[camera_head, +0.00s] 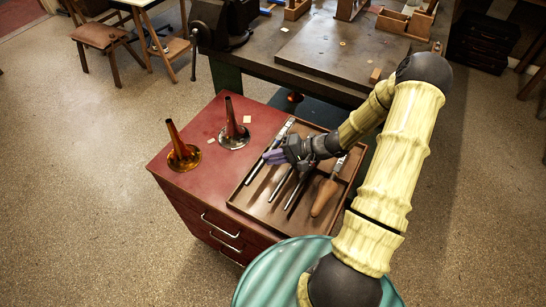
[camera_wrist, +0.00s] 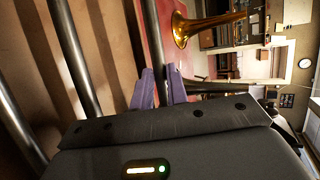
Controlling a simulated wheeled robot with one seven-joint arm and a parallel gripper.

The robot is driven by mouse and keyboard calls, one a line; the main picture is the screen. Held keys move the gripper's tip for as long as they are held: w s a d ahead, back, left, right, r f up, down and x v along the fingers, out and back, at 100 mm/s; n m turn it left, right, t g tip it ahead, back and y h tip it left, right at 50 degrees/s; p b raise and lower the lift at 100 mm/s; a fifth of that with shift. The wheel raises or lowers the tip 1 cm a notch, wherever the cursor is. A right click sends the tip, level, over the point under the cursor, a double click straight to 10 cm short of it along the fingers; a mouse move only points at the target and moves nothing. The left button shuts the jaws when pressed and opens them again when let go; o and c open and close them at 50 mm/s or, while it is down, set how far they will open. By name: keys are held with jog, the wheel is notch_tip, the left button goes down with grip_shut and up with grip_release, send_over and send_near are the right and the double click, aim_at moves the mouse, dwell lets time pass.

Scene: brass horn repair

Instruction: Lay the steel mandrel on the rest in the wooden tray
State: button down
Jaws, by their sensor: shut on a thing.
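The wooden tray (camera_head: 258,194) lies on the red cabinet top and holds several long tools. My gripper (camera_head: 272,157) is over its left part, with purple fingers pointing left. In the wrist view the fingers (camera_wrist: 161,84) are closed around a long steel rod, the steel mandrel (camera_wrist: 154,36). It also shows in the head view (camera_head: 280,136), along the tray's left side; whether it touches the tray is unclear. Other steel rods (camera_wrist: 72,55) lie to the left in the wrist view. A wooden-handled tool (camera_head: 324,197) lies at the tray's right. I cannot make out the rest.
Two brass horn bells, one golden (camera_head: 183,156) and one darker (camera_head: 233,132), stand on the red cabinet (camera_head: 205,115) left of the tray. A workbench (camera_head: 265,62) with a vise (camera_head: 214,24) is behind. A teal round surface (camera_head: 270,275) is in front.

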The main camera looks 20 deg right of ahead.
jog(key=shift+f+b, duration=0.4)
jog(key=shift+f, duration=0.1)
jog(key=shift+r, duration=0.1)
jog(key=shift+r, duration=0.1)
jog(key=shift+r+p, duration=0.35)
jog(key=shift+r, duration=0.25)
jog(key=shift+b, duration=0.65)
dwell(1.4)
jog(key=shift+f, duration=0.15)
jog(key=shift+f+b, duration=0.65)
jog(key=shift+b, duration=0.1)
jog(key=shift+r, duration=0.1)
